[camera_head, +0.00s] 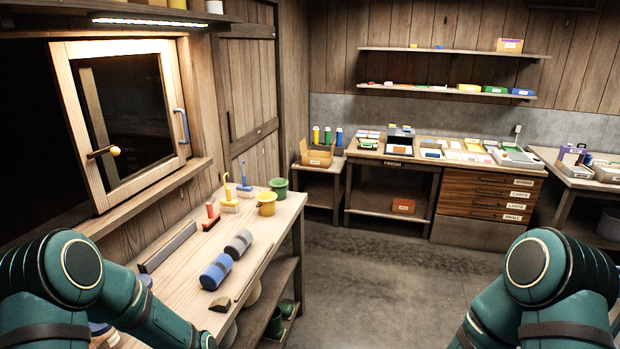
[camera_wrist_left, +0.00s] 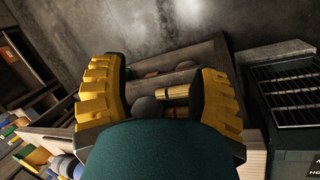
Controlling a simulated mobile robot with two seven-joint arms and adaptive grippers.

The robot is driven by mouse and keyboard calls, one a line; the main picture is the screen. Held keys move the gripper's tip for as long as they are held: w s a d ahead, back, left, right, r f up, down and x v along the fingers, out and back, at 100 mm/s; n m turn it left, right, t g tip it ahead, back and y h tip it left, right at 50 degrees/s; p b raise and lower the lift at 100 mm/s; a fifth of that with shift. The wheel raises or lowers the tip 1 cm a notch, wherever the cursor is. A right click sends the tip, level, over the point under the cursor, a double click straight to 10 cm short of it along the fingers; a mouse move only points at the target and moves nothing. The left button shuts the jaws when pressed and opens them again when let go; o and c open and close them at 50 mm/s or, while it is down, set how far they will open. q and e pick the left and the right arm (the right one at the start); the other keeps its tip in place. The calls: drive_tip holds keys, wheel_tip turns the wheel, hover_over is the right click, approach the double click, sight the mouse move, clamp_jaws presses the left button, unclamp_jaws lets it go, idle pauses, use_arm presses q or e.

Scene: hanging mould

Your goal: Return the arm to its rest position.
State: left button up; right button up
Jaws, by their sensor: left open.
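My left gripper (camera_wrist_left: 157,92) shows in the left wrist view, with its two ridged yellow fingers spread apart. It is open, and I see nothing held between the fingers. Behind the gap lie a small yellow cylinder and a dark rounded thing that I cannot identify. In the head view, my left teal arm comes in at the lower left, over the near end of the wooden bench (camera_head: 178,300). My right teal arm shows at the lower right. Neither gripper shows in the head view.
The bench carries blue and grey rollers (camera_head: 217,272), brushes and a yellow pot (camera_head: 266,203). A window frame (camera_head: 125,120) is at left. A table with drawers (camera_head: 487,200) stands at the back. Open floor (camera_head: 385,280) lies between. A dark grated box (camera_wrist_left: 288,95) is in the wrist view.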

use_arm(q)
drive_tip(key=s+d+m, duration=0.6)
drive_tip(key=s, duration=0.7)
wheel_tip(320, 180, down, 12)
drive_tip(key=b, duration=1)
drive_tip(key=shift+s+d+h, duration=0.2)
drive_tip(key=shift+d+h, duration=0.1)
drive_tip(key=shift+d, duration=0.1)
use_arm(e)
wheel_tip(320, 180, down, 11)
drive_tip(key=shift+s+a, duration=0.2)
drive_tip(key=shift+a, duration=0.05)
use_arm(q)
drive_tip(key=shift+r, duration=0.15)
drive_tip(key=shift+c, duration=1.3)
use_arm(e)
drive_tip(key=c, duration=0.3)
use_arm(q)
drive_tip(key=shift+a, duration=0.1)
